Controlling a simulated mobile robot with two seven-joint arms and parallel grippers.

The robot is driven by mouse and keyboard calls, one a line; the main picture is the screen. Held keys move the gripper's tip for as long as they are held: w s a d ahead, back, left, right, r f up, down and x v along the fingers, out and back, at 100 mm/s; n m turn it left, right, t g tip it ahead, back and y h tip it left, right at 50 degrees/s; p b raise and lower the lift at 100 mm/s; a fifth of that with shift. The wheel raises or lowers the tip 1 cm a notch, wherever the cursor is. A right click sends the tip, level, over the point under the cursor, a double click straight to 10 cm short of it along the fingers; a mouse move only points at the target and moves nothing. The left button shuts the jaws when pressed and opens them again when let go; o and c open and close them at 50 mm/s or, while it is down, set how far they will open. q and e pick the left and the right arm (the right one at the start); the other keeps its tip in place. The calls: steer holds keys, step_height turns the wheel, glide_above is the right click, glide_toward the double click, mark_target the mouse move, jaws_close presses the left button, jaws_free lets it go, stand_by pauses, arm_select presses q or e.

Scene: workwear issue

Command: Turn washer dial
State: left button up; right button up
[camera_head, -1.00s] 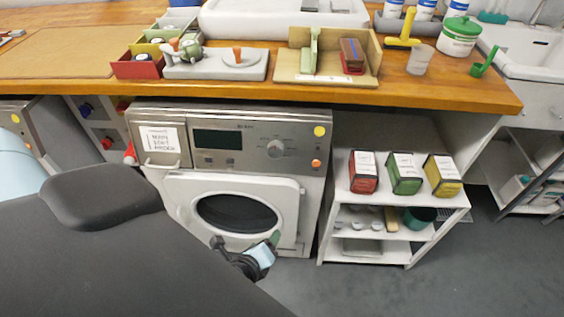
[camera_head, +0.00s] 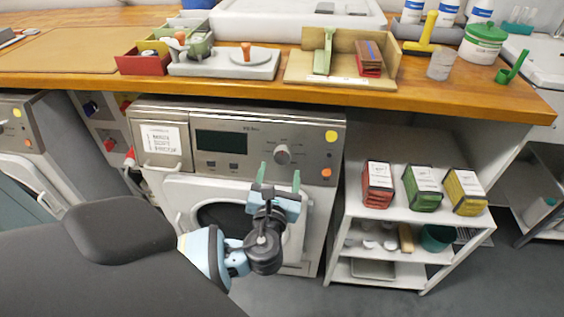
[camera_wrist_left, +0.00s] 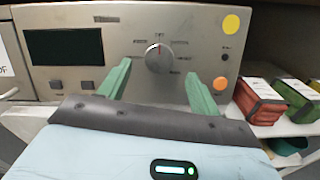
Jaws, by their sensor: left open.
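The washer (camera_head: 240,125) stands under the wooden counter, its door shut. Its round grey dial (camera_head: 282,154) is on the right half of the front panel, right of the dark display (camera_head: 218,141). In the left wrist view the dial (camera_wrist_left: 159,57) lies ahead of my left gripper, between the directions of its two green fingers. My left gripper (camera_head: 279,178) is open and empty, its fingers pointing up just below the dial. In the left wrist view the fingers (camera_wrist_left: 160,85) are spread wider than the dial and appear apart from it. My right gripper is not in view.
A white shelf unit (camera_head: 341,228) with red, green and yellow boxes (camera_head: 423,188) stands right of the washer. An orange button (camera_head: 326,173) and a yellow disc (camera_head: 331,136) are right of the dial. The counter (camera_head: 440,97) overhangs above.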

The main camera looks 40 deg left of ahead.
mark_target(282, 158)
arm_select(q)
steer(key=shift+x, duration=2.45)
steer(key=c, duration=1)
steer(key=shift+o, duration=0.2)
